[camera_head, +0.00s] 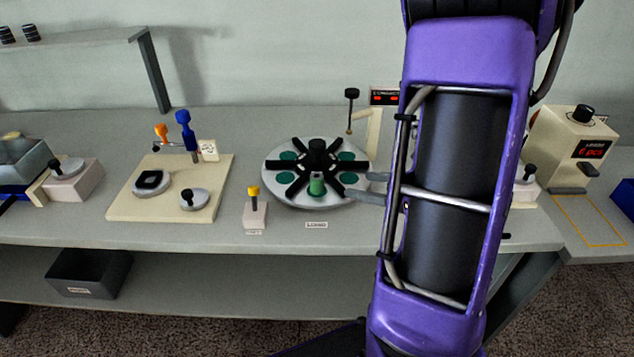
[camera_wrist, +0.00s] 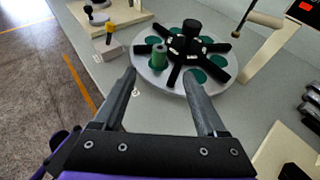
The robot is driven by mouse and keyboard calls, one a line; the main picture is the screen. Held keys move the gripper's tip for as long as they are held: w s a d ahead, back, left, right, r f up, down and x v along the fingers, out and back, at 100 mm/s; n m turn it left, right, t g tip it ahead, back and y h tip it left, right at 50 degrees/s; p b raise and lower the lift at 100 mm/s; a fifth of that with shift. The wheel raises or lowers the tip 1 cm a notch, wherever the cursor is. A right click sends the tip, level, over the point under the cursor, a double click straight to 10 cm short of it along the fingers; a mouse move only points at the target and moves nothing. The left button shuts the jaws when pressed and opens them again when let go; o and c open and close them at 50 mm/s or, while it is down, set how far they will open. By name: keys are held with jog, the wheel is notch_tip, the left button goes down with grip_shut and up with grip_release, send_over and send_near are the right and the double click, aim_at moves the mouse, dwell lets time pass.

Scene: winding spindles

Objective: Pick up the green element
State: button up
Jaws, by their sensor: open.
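The green element (camera_head: 317,187) is a small upright cylinder on the front part of the round spindle plate (camera_head: 278,189). The plate is pale, with green discs between the black arms of a central hub (camera_head: 317,152). In the wrist view the green element (camera_wrist: 158,58) stands just beyond the fingertips of my gripper (camera_wrist: 161,76), between the lines of the two fingers. My gripper is open and empty. In the head view its fingers (camera_head: 372,187) reach in over the plate's right edge, to the right of the element. My purple arm hides the rest of the gripper.
A small block with a yellow-topped pin (camera_head: 254,210) stands left of the plate. A cream board (camera_head: 130,206) with blue and orange handles lies farther left. A post with a black-knobbed lever (camera_head: 352,97) rises behind the plate. A counter box (camera_head: 570,140) stands at right.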

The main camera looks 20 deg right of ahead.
aim_at(319, 177)
jog(key=x, duration=1.4)
jog(key=shift+w+a+f, duration=0.15)
jog(key=shift+w, duration=0.2)
grip_shut()
